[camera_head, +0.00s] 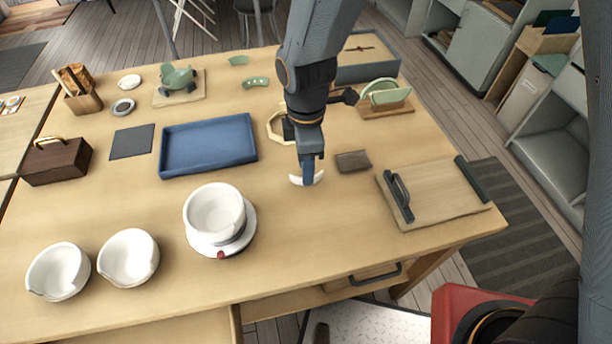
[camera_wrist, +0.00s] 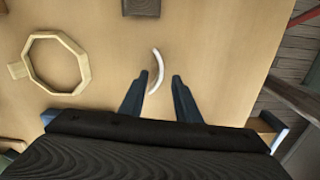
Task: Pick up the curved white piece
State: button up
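The curved white piece (camera_head: 306,180) lies on the wooden table below my gripper in the head view. In the wrist view the curved white piece (camera_wrist: 158,68) shows as a thin arc just beyond the fingertips, partly between their lines. I cannot tell the height of the fingertips above the table.
A wooden octagonal ring (camera_head: 272,128) lies left of my gripper. A small dark block (camera_head: 353,161) sits close on the right. A blue tray (camera_head: 208,145) stands left, a white bowl on a round stand (camera_head: 215,212) front left, and a board with dark handles (camera_head: 435,190) right.

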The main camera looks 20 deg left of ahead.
jog(key=shift+d+f, duration=0.1)
jog(key=shift+f, duration=1.2)
grip_shut()
